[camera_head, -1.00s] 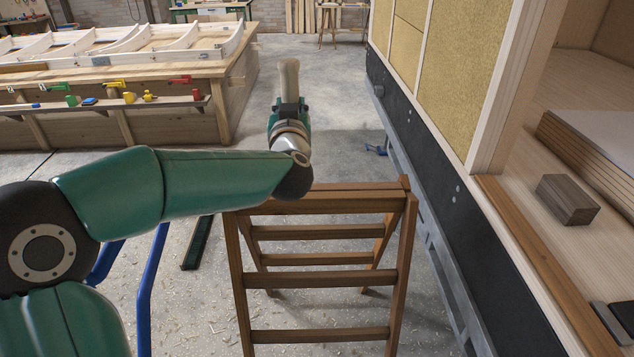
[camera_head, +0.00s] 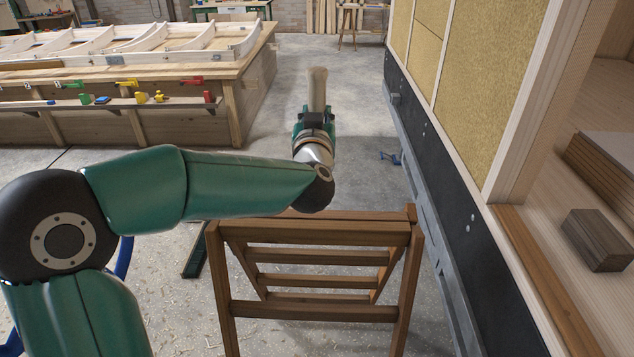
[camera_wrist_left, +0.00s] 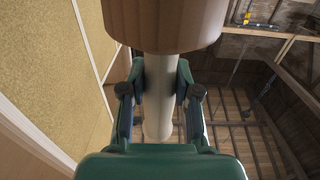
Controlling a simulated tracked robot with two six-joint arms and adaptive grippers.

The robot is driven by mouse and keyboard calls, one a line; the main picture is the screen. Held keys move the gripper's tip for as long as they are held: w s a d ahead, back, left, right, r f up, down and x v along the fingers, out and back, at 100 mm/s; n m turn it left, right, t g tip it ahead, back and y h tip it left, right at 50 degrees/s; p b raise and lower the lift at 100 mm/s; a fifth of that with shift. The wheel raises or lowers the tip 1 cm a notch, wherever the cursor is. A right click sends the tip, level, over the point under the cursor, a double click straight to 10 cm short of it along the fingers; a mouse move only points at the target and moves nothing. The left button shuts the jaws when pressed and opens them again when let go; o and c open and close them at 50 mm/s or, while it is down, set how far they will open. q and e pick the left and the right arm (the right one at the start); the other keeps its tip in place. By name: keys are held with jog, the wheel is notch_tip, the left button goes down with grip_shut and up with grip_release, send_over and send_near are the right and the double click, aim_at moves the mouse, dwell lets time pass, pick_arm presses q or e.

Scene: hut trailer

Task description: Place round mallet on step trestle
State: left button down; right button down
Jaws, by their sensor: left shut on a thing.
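The round mallet shows in the head view as a pale wooden piece (camera_head: 317,88) standing up from my left gripper (camera_head: 314,118). In the left wrist view its broad brown head (camera_wrist_left: 165,22) is near the top edge, and its pale handle (camera_wrist_left: 157,115) runs between the two fingers. My left gripper (camera_wrist_left: 160,95) is shut on the handle. The wooden step trestle (camera_head: 318,234) stands on the floor at bottom centre of the head view. My gripper appears above and beyond its top, apart from it; my forearm partly covers the top's rear edge. My right gripper is not shown.
The trailer wall (camera_head: 486,110) rises close on the right of the trestle, with a dark wooden block (camera_head: 597,240) on its ledge. A workbench (camera_head: 180,82) with clamps stands at back left. The concrete floor between is mostly clear.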

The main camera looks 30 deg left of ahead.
pick_arm(q)
jog(key=f, duration=0.9)
jog(key=shift+a+f, duration=0.25)
jog(key=shift+f, duration=0.1)
notch_tip(320, 180, down, 4)
jog(key=shift+f, duration=0.2)
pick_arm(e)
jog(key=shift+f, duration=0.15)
pick_arm(q)
jog(key=shift+f, duration=0.1)
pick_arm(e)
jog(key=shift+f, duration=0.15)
pick_arm(q)
jog(key=c, duration=0.8)
grip_release()
jog(key=shift+s, duration=0.1)
jog(key=shift+c, duration=0.2)
